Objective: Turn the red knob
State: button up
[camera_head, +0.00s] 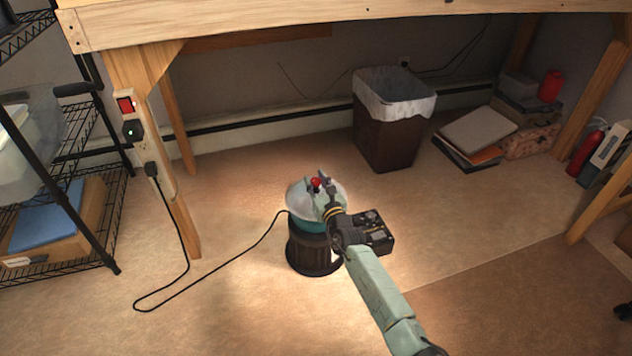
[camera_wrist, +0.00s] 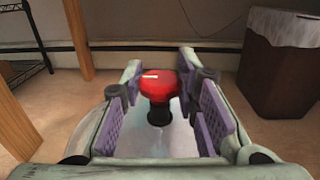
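The red knob (camera_head: 316,183) sits on top of a pale domed device (camera_head: 299,199) with a dark ribbed base, standing on the floor under the workbench. In the wrist view the red knob (camera_wrist: 158,88) stands upright on a short black stem. My gripper (camera_head: 322,190) is at the top of the dome. In the wrist view its two purple-padded fingers (camera_wrist: 165,98) are open, one on each side of the knob, with a visible gap on both sides. The arm hides part of the dome's right side.
A black cord runs from the device to an outlet strip (camera_head: 139,130) on the bench leg. A lined trash bin (camera_head: 390,125) stands behind, and a wire shelf (camera_head: 75,215) is at left. A wooden bench (camera_head: 300,12) spans overhead. Floor around the device is mostly clear.

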grip_shut()
